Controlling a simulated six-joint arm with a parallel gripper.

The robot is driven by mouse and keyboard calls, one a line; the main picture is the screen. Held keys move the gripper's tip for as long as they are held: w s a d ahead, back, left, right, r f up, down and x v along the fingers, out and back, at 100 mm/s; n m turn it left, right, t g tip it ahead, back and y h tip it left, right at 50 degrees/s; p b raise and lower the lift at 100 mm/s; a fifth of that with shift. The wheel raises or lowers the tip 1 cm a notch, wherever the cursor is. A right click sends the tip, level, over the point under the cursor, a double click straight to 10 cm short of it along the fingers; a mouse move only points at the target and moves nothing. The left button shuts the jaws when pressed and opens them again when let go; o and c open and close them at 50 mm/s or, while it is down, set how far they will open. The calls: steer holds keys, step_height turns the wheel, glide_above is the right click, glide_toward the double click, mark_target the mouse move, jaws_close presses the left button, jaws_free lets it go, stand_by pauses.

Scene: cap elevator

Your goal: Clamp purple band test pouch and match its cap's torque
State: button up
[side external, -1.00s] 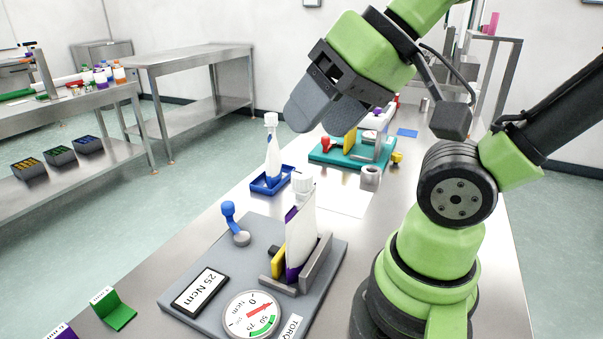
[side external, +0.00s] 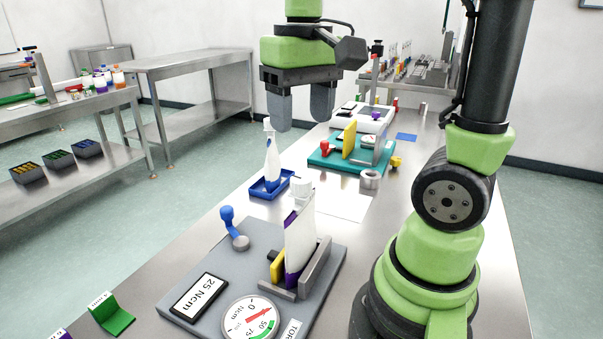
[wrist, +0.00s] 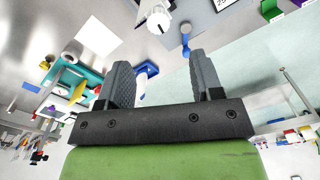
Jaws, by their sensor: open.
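The purple-band pouch (side external: 301,245) stands upright in the clamp on the grey torque fixture (side external: 205,262), between a yellow jaw (side external: 277,268) and a grey backing wall (side external: 318,265). Its white cap (side external: 302,190) is on top. I cannot tell how tightly the jaw presses. The blue-knobbed lever (side external: 227,215) stands upright on the fixture. A round torque gauge (side external: 250,320) with a red needle lies at the front, beside a "25 Ncm" plate (side external: 198,298). My gripper (side external: 300,108) is open and empty, fingers down, above and behind the pouch. The pouch's cap also shows in the wrist view (wrist: 157,24).
A second white capped pouch (side external: 271,158) stands in a blue tray (side external: 283,187), close below my gripper. A teal fixture (side external: 322,158) with a yellow plate stands behind, beside a grey ring (side external: 370,179). A green holder (side external: 112,315) is at front left.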

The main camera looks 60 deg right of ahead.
mark_target(301, 179)
steer(key=shift+w+d+f, duration=0.1)
steer(key=shift+d+f, duration=0.05)
steer(key=shift+f, duration=0.35)
step_height(301, 179, down, 9)
steer(key=c, duration=0.9)
